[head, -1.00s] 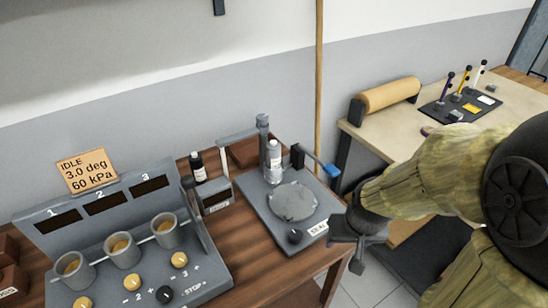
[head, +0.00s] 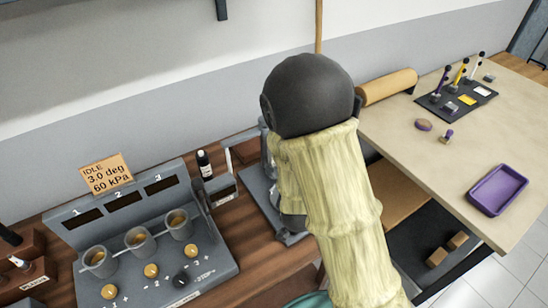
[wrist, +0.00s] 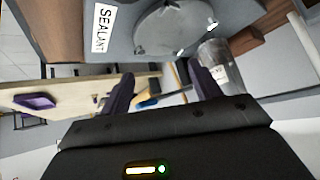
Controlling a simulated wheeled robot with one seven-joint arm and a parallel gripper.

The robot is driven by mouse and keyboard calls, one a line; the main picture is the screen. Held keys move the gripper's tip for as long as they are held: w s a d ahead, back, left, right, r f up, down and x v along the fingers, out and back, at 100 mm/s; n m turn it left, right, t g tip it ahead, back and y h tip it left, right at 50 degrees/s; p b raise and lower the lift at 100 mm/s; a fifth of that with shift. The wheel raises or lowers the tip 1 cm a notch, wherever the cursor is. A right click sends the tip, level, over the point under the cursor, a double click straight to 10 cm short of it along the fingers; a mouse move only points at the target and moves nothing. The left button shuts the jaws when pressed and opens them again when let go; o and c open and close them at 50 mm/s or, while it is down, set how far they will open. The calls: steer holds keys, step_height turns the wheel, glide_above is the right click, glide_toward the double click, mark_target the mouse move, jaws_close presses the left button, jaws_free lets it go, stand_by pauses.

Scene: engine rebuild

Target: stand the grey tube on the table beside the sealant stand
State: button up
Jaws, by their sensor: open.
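The sealant stand (head: 258,188) is a grey plate on the brown bench, mostly hidden behind my arm in the head view. In the wrist view the stand (wrist: 122,40) shows at the top with its SEALANT label and a round grey disc. A grey tube (wrist: 213,54) with a pale label shows at the stand's edge, partly behind the right finger. My gripper (wrist: 162,88) is open, with nothing seen held between its dark fingers. I cannot tell whether the right finger touches the tube. My gripper is hidden in the head view.
A console (head: 150,262) with three cups stands left of the stand. A small dark bottle (head: 204,165) stands behind it. At the right is a pale table (head: 440,170) with a purple tray (head: 497,190), a tan roll (head: 388,87) and a black tool mat (head: 470,112).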

steer(key=a+t, duration=0.2)
steer(key=a+t+h, duration=0.1)
steer(key=t, duration=0.1)
steer(key=shift+w+f+n, duration=0.35)
steer(key=shift+f+n, duration=0.05)
steer(key=a+r+n+t, duration=0.1)
steer(key=s+a+r+t+y, duration=0.1)
steer(key=a+t, duration=0.1)
steer(key=s+a+r+n+t+y, duration=0.1)
steer(key=t, duration=0.1)
steer(key=shift+a+n, duration=0.3)
steer(key=shift+w, duration=0.1)
steer(key=w+b, duration=0.6)
steer(key=w, duration=0.6)
steer(key=shift+b, duration=0.35)
